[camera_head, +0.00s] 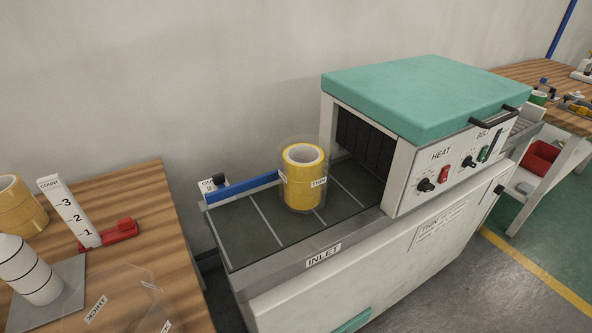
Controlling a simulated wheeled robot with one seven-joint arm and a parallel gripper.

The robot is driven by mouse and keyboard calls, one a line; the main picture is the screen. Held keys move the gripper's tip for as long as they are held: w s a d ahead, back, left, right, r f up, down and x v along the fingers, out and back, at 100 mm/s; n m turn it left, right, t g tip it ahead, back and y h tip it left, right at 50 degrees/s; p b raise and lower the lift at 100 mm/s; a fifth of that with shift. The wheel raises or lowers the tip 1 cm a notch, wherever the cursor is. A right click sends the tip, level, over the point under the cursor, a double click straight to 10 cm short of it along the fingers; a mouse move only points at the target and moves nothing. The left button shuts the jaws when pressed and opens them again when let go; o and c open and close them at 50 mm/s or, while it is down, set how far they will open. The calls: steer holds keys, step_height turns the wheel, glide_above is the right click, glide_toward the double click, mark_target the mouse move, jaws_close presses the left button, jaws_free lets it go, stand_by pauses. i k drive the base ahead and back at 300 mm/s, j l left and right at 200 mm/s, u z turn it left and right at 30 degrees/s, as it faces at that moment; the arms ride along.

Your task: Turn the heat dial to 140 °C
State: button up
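The heat dial (425,185) is a black knob on the white front panel of the shrink machine, under the word HEAT. Its scale marks are too small to read, so I cannot tell which temperature it points at. A red switch (444,202) sits just right of it. A second black knob (468,162) with a green switch (484,153) is farther right, under a label that starts with BEL. My gripper is not in view.
Yellow tape rolls (304,194) in a clear sleeve stand on the inlet belt (262,236), before the tunnel opening. A teal hood (425,95) with a black handle (494,115) tops the machine. A wooden table (150,215) is at left. The floor in front of the machine looks clear.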

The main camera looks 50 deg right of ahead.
mark_target(424, 186)
steer(key=l+z, duration=0.1)
steer(key=z, duration=1.45)
